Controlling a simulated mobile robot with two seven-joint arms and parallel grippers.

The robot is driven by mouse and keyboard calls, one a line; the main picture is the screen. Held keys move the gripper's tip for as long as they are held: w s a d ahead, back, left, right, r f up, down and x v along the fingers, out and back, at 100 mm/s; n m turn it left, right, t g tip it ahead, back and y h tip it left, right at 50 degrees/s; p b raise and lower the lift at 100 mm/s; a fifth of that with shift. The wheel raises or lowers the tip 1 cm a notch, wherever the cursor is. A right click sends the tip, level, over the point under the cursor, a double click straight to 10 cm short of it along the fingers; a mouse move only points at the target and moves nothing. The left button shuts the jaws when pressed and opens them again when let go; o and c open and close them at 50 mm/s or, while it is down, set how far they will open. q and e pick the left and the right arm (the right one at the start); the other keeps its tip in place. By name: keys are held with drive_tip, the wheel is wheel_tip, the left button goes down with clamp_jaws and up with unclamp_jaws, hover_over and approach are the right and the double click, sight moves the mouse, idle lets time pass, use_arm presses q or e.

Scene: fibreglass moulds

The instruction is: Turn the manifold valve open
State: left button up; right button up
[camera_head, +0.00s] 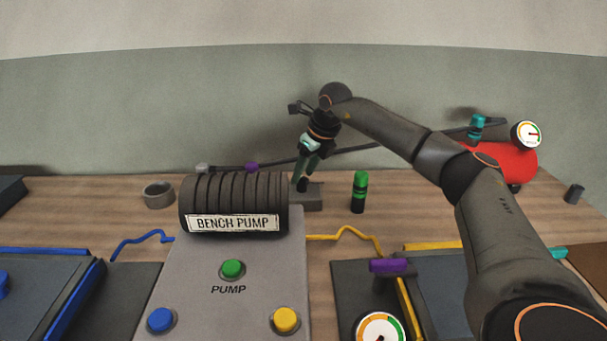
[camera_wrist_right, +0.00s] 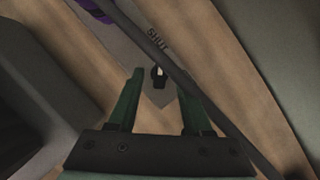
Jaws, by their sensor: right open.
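The manifold valve appears to be the small dark knob on a grey block (camera_head: 310,198) behind the bench pump, mostly hidden by my gripper in the head view. In the right wrist view the dark knob (camera_wrist_right: 158,76) has a light mark and sits on a grey plate (camera_wrist_right: 132,44) lettered "SHUT". My right gripper (camera_head: 305,172) points down at the block from above. In the wrist view its green fingers (camera_wrist_right: 157,85) are spread, with the knob seen between their tips; I cannot tell whether they touch it. My left gripper is not in view.
A thin dark line (camera_head: 350,150) runs behind my right gripper and crosses the wrist view diagonally. The bench pump (camera_head: 235,205) stands in front, a green-capped bottle (camera_head: 359,192) to the right, a grey ring (camera_head: 158,195) to the left. A red tank (camera_head: 515,160) is at far right.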

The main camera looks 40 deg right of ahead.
drive_tip(key=shift+w+f, duration=0.2)
drive_tip(key=shift+f, duration=0.2)
drive_tip(key=shift+c, duration=0.2)
clamp_jaws()
